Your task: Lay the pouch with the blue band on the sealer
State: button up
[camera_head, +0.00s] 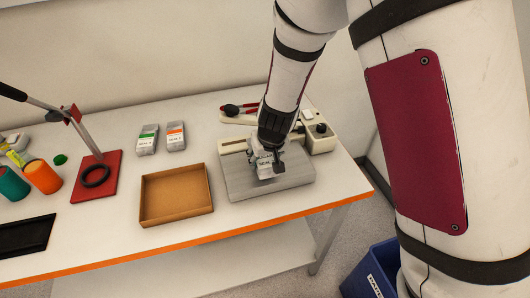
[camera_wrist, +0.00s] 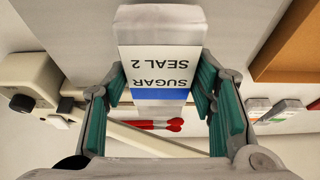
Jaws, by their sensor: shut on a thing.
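The pouch with the blue band (camera_wrist: 160,60) is a white pack labelled "SUGAR SEAL 2", held between the teal finger pads of my gripper (camera_wrist: 160,92). In the head view my gripper (camera_head: 267,148) points down over the grey plate (camera_head: 295,183) in front of the sealer, shut on the pouch (camera_head: 265,169). The pouch looks roughly upright there; I cannot tell whether it touches the plate. The sealer (camera_head: 321,139) is a cream body with a dark knob and a long bar. It also shows at left in the wrist view (camera_wrist: 28,85). My gripper hides part of the bar.
Pouches with a green band (camera_head: 148,139) and an orange band (camera_head: 175,137) lie to the left. A cardboard tray (camera_head: 176,219) sits left of the plate. A red-handled tool (camera_head: 232,109) lies behind the sealer. A red-based stand (camera_head: 108,183) and an orange cup (camera_head: 43,177) stand further left.

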jog(key=shift+w+f+b, duration=0.1)
jog(key=shift+f+b, duration=0.3)
jog(key=shift+f, duration=0.15)
jog(key=shift+w+a, duration=0.1)
jog(key=shift+w, duration=0.1)
jog(key=shift+w+a+f+b, duration=0.1)
jog(key=shift+w+a, duration=0.1)
jog(key=shift+w, duration=0.45)
jog(key=shift+w+a+f+b, duration=0.1)
jog(key=shift+w+a, duration=0.1)
jog(key=shift+w, duration=0.5)
jog(key=shift+w+a+b, duration=0.1)
jog(key=shift+w+a, duration=0.1)
jog(key=shift+w, duration=0.45)
jog(key=shift+w+f+b, duration=0.1)
jog(key=shift+f+b, duration=0.35)
jog(key=shift+f, duration=0.25)
jog(key=o, duration=1.3)
